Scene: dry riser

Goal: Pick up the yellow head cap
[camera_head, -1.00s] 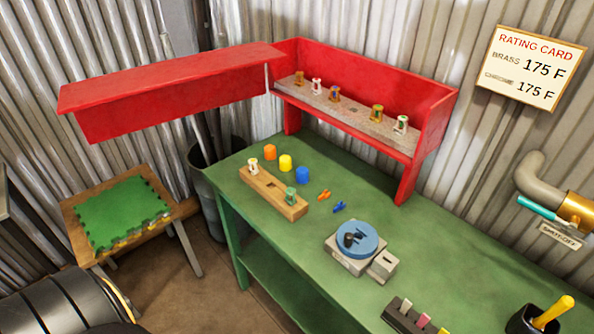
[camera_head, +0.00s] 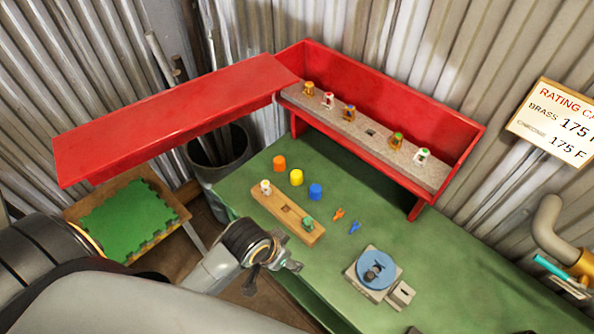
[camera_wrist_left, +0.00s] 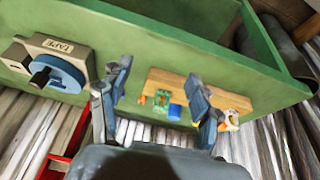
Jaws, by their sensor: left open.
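The yellow head cap (camera_head: 296,177) stands on the green bench (camera_head: 420,240), between an orange cap (camera_head: 279,163) and a blue cap (camera_head: 315,191). My left gripper (camera_head: 288,265) is at the bench's front edge, in front of the wooden block (camera_head: 270,203) and apart from the yellow cap. In the left wrist view its two fingers (camera_wrist_left: 160,100) are spread with nothing held between them. There the blue cap (camera_wrist_left: 174,112) shows between the fingers, and the yellow cap is mostly hidden behind the right finger. My right gripper is not in view.
The wooden block holds two small fittings. Orange and blue clips (camera_head: 338,214) lie beside it. A tape dispenser (camera_head: 374,272) stands to the right. A red shelf (camera_head: 440,140) with several sprinkler heads rises behind, its red flap (camera_head: 170,115) jutting left.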

